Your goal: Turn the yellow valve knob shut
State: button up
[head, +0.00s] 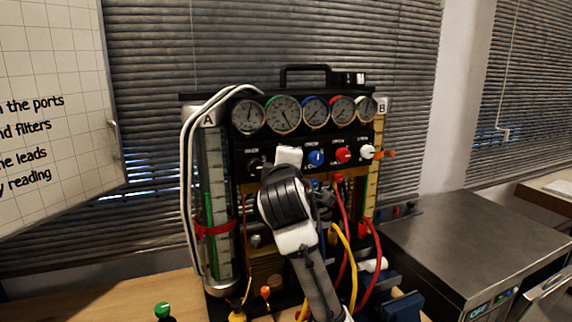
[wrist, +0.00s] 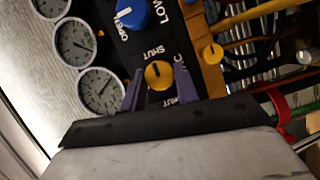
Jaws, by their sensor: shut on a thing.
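A blue knob (wrist: 131,12) sits beside the yellow one; red (head: 343,155) and white (head: 367,151) knobs are farther right in the head view. A row of gauges (head: 283,115) is above. Red hoses (head: 371,270) and a yellow hose (head: 350,265) hang close to my arm.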

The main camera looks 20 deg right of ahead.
jog(key=o, duration=1)
jog(key=shift+c, duration=0.2)
jog(key=shift+s, duration=0.1)
jog(key=f+b+v, duration=0.1)
jog(key=b+v, duration=0.3)
jog(key=v, duration=0.9)
jog(key=shift+s+a+r, duration=0.15)
jog(key=shift+s+r, duration=0.15)
jog(key=shift+r, duration=0.2)
